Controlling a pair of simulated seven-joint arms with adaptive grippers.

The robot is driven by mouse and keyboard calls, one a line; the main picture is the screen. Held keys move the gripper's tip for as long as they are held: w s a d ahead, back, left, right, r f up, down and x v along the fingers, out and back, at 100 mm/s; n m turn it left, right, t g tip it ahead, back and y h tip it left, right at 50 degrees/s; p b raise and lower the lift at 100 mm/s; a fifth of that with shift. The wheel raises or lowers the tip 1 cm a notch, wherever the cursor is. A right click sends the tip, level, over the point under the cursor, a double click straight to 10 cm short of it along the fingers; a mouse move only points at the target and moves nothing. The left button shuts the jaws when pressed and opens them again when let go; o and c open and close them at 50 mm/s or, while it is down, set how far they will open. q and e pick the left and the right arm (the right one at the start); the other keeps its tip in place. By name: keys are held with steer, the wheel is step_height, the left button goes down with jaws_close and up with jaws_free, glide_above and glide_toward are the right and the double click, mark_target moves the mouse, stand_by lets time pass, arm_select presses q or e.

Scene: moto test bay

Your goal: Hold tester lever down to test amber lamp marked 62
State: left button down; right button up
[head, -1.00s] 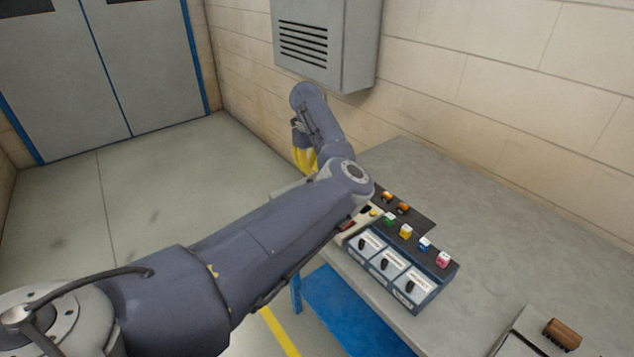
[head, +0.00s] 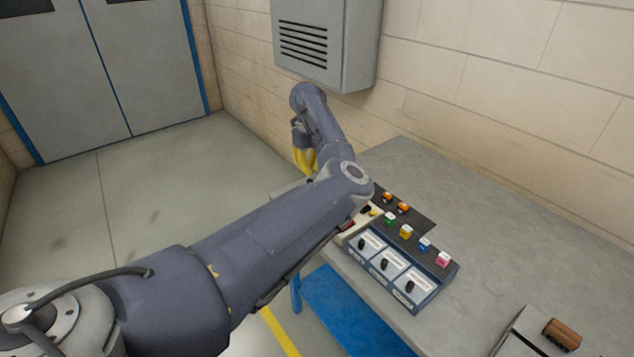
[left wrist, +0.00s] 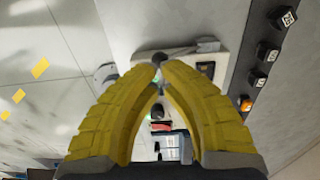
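My left gripper (head: 306,164) hangs past the far left end of the bench, yellow fingers pointing down. In the left wrist view its fingertips (left wrist: 158,70) come together, with a small dark round knob (left wrist: 160,58) just beyond them. Whether they touch the knob, and whether it belongs to the tester lever, I cannot tell. The pale tester panel (left wrist: 205,65) lies under and beside the fingers; my arm covers part of it in the head view. Two amber lamps (head: 402,208) stand on the dark strip.
Green, yellow, blue and pink cubes (head: 424,244) line the dark strip. Several switch modules (head: 388,264) stand in front of them. A brown cylinder (head: 562,334) lies at the bench's lower right. A grey wall cabinet (head: 325,45) hangs behind my arm. The bench top (head: 520,240) is mostly clear.

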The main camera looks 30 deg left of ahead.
arm_select(q)
steer(key=shift+f, duration=0.9)
stand_by(0.8)
steer(key=shift+f, duration=0.3)
steer(key=shift+f, duration=0.85)
stand_by(0.6)
